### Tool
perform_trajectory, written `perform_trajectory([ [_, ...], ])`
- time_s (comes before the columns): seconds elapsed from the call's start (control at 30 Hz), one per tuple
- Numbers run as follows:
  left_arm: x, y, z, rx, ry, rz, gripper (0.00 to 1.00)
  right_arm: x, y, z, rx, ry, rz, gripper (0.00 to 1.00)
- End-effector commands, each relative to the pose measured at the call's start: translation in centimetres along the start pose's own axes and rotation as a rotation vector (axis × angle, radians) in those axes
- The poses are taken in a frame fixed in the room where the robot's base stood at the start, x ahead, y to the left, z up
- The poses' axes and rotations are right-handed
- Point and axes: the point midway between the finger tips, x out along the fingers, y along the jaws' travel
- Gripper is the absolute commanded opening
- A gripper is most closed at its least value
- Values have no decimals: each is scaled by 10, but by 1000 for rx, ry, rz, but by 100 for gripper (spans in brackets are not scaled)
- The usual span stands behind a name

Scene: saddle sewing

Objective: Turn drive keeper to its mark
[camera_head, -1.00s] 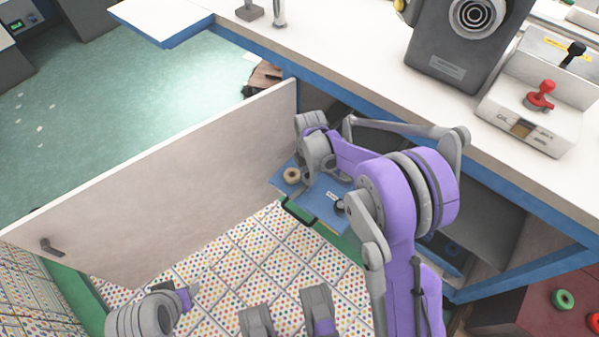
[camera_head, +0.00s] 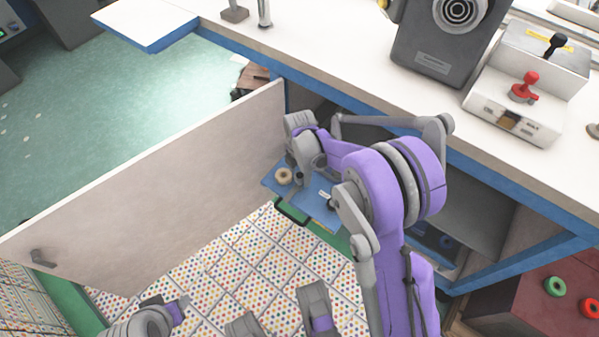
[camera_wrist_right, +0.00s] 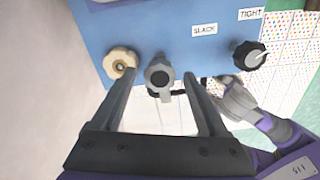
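A blue panel (camera_wrist_right: 182,22) in the right wrist view bears a tan round knob (camera_wrist_right: 121,62), a grey knob with a short lever (camera_wrist_right: 159,76) and a black knob (camera_wrist_right: 248,55). I cannot tell for certain which is the drive keeper. My right gripper (camera_wrist_right: 157,84) is open, its fingers apart on either side of the grey knob; contact is not clear. In the head view the right gripper (camera_head: 307,163) is at the blue panel (camera_head: 318,208), partly hidden by its own arm. My left gripper is not identifiable.
An open cabinet door (camera_head: 165,190) stands left of my right arm. The white worktop (camera_head: 330,50) with its blue edge is above the panel. A grey machine (camera_head: 437,45) and a box with a red lever (camera_head: 523,90) stand on it.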

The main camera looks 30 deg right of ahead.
Motion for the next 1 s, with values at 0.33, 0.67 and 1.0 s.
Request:
perform_trajectory([
  [0.33, -1, 0, 0, 0, 0, 0, 50, -3, 0, 0, 1, 0, 0, 79],
  [0.67, -21, 0, -6, 0, 7, 0, 50, -62, -1, 0, 1, 0, 1, 79],
  [1.0, -33, 0, -9, 0, 11, 0, 50, -106, 0, 0, 1, 0, 0, 79],
])
